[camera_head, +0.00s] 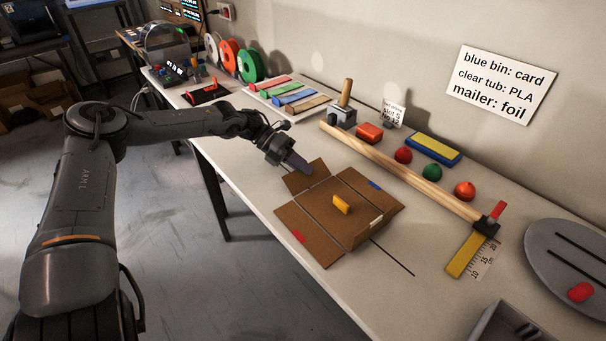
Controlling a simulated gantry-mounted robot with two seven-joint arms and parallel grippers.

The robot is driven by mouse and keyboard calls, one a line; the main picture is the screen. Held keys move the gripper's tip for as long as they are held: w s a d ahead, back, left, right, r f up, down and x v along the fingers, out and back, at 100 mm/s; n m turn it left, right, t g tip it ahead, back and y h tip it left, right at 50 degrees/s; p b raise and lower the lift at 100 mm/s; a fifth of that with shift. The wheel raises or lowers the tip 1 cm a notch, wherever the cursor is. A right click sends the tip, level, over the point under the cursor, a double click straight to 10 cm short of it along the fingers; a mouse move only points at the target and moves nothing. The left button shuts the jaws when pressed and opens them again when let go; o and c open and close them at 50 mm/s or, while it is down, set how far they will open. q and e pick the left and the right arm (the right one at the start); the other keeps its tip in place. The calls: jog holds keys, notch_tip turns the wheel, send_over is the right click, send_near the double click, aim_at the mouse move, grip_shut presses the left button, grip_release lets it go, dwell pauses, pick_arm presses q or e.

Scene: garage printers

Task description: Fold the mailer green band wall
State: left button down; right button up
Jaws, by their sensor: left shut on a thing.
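The brown cardboard mailer (325,222) lies opened out on the table, its walls spread around the middle. A red band (299,237) marks the near-left wall, a blue band (375,184) the right wall and a white band (376,221) the near-right wall. No green band shows; the far-left wall (304,180) is partly covered by my left gripper. A small yellow piece (342,205) sits in the middle of the mailer. My left gripper (301,166) is shut at the far-left wall's outer edge, seemingly on that wall. My right gripper is out of view.
A long wooden bar (400,172) lies behind the mailer, with red and green balls (432,172) beyond it. A yellow square (465,255) is at the right, a grey round plate (565,255) farther right. Table left of the mailer is clear.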

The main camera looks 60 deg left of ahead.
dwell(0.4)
pick_arm(q)
jog(key=c, duration=1.3)
grip_release()
